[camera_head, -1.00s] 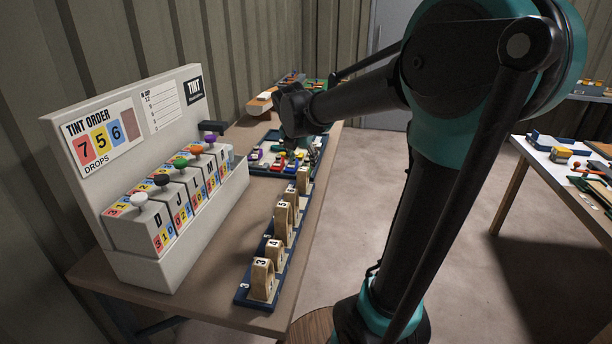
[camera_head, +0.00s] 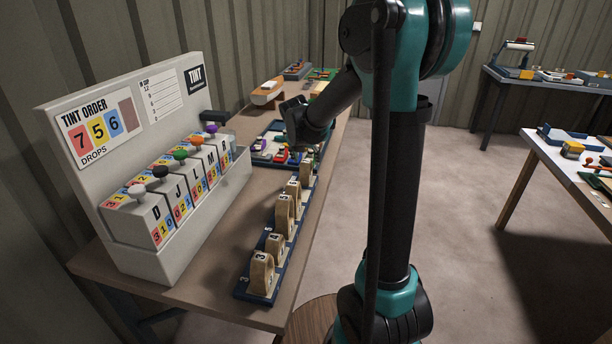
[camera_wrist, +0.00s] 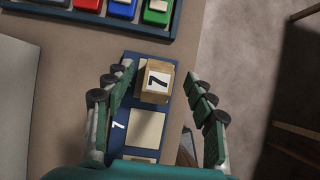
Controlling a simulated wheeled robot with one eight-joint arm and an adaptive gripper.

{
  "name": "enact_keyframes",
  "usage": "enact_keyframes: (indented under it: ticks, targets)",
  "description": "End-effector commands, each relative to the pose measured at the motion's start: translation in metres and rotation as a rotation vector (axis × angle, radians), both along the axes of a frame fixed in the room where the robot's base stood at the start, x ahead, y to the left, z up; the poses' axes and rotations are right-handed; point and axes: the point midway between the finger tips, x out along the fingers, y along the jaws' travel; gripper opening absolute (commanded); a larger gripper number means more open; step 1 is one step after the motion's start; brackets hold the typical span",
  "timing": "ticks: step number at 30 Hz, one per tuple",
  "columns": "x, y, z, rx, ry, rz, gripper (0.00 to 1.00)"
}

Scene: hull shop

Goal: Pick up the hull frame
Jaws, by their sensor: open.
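Several arched wooden hull frames stand in a row on a long blue numbered rack (camera_head: 246,288) along the bench's right edge. The near ones (camera_head: 262,273) stand clear of my gripper. In the wrist view a wooden frame marked 7 (camera_wrist: 156,84) stands on the rack (camera_wrist: 118,140), whose label also reads 7. My gripper (camera_wrist: 159,74) is open, with one finger on each side of this frame and gaps visible between. In the head view my gripper (camera_head: 304,140) hangs over the rack's far end, partly hiding it. Finger height relative to the frame is unclear.
A dark blue tray (camera_head: 262,160) of coloured pieces lies just beyond the rack; its edge (camera_wrist: 85,17) shows in the wrist view. A tint dispenser (camera_head: 150,170) stands left of the rack. Open floor lies right of the bench.

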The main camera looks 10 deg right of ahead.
Motion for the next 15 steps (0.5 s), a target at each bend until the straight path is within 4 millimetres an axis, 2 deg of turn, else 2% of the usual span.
enact_keyframes:
  ticks: [7,15]
  targets:
    - [0.006,-0.002,-0.015,0.000,0.000,-0.001,0.55]
    - [0.018,-0.006,-0.047,0.000,-0.001,0.000,0.55]
